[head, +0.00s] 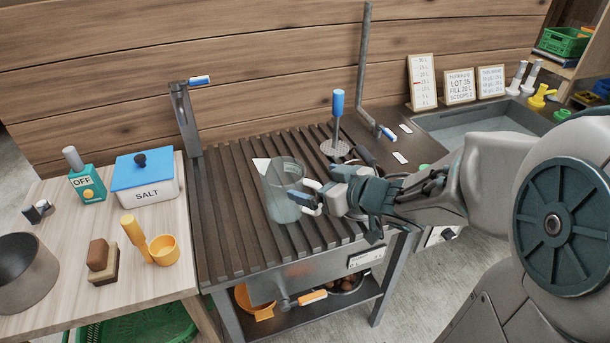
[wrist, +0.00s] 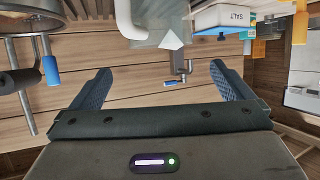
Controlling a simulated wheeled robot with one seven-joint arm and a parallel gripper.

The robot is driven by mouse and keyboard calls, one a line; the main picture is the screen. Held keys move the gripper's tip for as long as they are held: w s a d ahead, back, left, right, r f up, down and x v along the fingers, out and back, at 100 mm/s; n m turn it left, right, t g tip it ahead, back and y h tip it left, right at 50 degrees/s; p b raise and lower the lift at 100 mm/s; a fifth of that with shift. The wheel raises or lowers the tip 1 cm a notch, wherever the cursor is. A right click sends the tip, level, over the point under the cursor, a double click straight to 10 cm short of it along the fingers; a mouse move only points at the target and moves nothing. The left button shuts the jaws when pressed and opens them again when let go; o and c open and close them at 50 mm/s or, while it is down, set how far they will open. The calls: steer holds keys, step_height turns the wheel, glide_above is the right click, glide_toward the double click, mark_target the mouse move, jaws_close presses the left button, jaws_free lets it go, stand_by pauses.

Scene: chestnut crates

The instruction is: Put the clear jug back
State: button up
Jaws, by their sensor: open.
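The clear jug (head: 285,188) stands upright on the dark slatted drain top (head: 228,215), with its pale handle toward my gripper. A white triangle shows at its rim. My gripper (head: 322,190) is open and empty, close beside the jug's handle on the right. In the wrist view the jug (wrist: 165,22) and its handle (wrist: 130,18) are at the top, beyond the open fingers of my gripper (wrist: 160,80). I cannot tell whether a finger touches the handle. My gripper partly hides the handle in the head view.
A blue-handled tool (head: 337,105) stands behind. A sink (head: 480,122) lies right, with framed cards behind.

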steer(key=s+d+m+h, duration=0.2)
steer(key=d+m+h, duration=0.4)
steer(key=d+h, duration=0.45)
steer(key=s+a+f+m+g+y, duration=0.1)
steer(key=s+a+f+g+y, duration=0.1)
steer(key=s+g, duration=0.6)
steer(key=s+a, duration=0.1)
steer(key=s, duration=0.5)
steer(key=shift+s+m, duration=0.4)
steer(key=shift+y, duration=0.25)
steer(key=p+v, duration=0.2)
steer(key=w+p+v, duration=0.1)
steer(key=p+v, duration=0.1)
steer(key=v, duration=0.1)
steer(key=shift+w+r+p, duration=0.1)
steer(key=shift+p, duration=0.3)
